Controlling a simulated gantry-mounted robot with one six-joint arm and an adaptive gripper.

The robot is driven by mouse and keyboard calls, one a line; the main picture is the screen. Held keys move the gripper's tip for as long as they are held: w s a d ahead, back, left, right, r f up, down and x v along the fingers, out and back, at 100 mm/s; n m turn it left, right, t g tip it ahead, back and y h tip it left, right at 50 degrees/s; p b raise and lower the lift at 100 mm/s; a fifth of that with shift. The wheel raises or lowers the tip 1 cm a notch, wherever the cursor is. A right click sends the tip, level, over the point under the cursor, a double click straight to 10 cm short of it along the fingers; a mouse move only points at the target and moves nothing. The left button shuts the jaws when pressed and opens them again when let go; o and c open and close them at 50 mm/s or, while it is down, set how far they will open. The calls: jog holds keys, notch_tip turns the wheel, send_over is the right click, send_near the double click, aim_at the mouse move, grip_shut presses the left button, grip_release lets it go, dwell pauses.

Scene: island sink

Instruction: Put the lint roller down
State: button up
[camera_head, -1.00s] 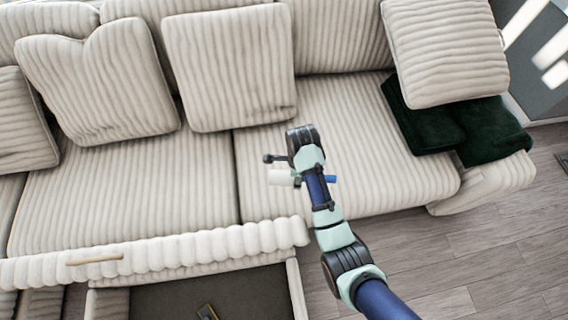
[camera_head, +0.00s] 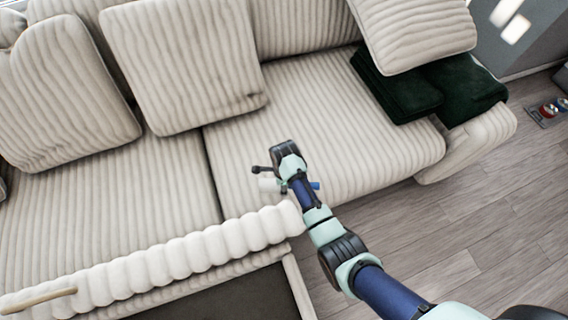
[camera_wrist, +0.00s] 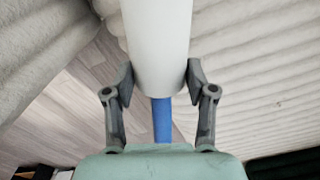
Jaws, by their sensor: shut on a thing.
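The lint roller has a white cylinder and a blue handle. In the wrist view the white roller (camera_wrist: 157,45) runs from the top edge down between the two fingers of my gripper (camera_wrist: 159,85), and the blue handle (camera_wrist: 162,120) shows below it. My gripper is shut on the roller. In the head view the lint roller (camera_head: 268,185) shows its white end left of my wrist and its blue end right of it. My gripper there is mostly hidden by the wrist. It is over the front part of the sofa seat (camera_head: 330,120); its height above the seat is unclear.
Large ribbed cushions (camera_head: 185,60) lean along the sofa back. Dark green folded cloths (camera_head: 395,90) lie at the seat's right end. A tray with red items (camera_head: 548,112) is on the floor at right.

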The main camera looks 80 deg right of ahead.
jog(key=shift+f+b, duration=1.15)
jog(key=shift+f, duration=1)
jog(key=shift+f, duration=0.2)
jog(key=o, duration=1)
jog(key=shift+r, duration=0.15)
notch_tip(320, 180, up, 12)
jog(key=p, duration=0.6)
